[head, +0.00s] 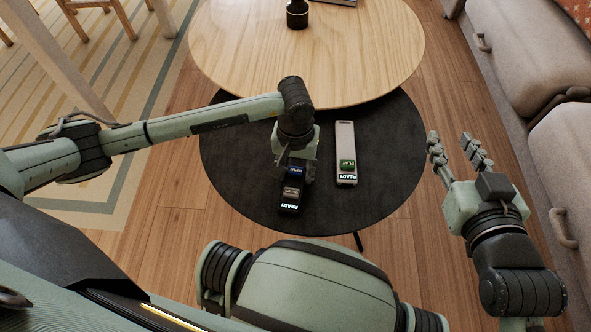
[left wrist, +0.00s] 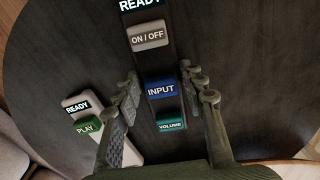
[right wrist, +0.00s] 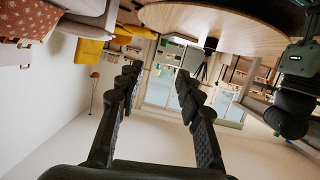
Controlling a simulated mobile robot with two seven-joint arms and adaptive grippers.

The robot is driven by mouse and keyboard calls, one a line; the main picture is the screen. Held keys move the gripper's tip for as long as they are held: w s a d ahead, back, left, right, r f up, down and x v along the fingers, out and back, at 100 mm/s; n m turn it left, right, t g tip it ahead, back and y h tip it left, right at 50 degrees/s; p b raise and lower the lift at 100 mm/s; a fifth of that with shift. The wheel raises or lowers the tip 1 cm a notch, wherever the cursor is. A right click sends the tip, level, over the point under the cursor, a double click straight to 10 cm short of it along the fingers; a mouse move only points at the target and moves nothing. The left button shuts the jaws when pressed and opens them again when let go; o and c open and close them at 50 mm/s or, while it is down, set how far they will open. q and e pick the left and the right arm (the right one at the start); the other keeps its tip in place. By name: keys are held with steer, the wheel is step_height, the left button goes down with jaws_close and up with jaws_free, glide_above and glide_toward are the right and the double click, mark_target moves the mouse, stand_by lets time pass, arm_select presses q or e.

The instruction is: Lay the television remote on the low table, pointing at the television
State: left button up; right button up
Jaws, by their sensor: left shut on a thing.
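The black remote (head: 291,190) has a READY label at its near end and grey ON/OFF, blue INPUT and teal VOLUME buttons. It is at the black low table (head: 235,175), its long side running near to far. I cannot tell whether it rests on the top or hangs just above it. My left gripper (head: 297,172) comes down over its far part, shut on it; the remote (left wrist: 150,60) runs between the fingers in the left wrist view. My right gripper (head: 452,142) is open and empty, right of the table. I cannot make out a television.
A pale remote (head: 345,140) with a green PLAY button lies right of the black one. A higher round wooden table (head: 300,55) overlaps the black table's far side, with a dark object (head: 297,14) on it. A sofa (head: 530,50) stands at the right.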

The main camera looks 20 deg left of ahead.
arm_select(q)
steer(key=shift+f, duration=0.1)
steer(key=o, duration=1.3)
steer(key=shift+c, duration=0.2)
arm_select(e)
steer(key=shift+a+r, duration=0.3)
steer(key=shift+r, duration=0.05)
steer(key=shift+w, duration=0.1)
arm_select(q)
steer(key=shift+r, duration=0.25)
step_height(320, 180, up, 12)
steer(key=p, duration=0.1)
arm_select(e)
steer(key=s+d+f+g+h, duration=0.1)
steer(key=s+d+f+g, duration=0.1)
steer(key=d+f, duration=0.2)
steer(key=shift+f, duration=0.5)
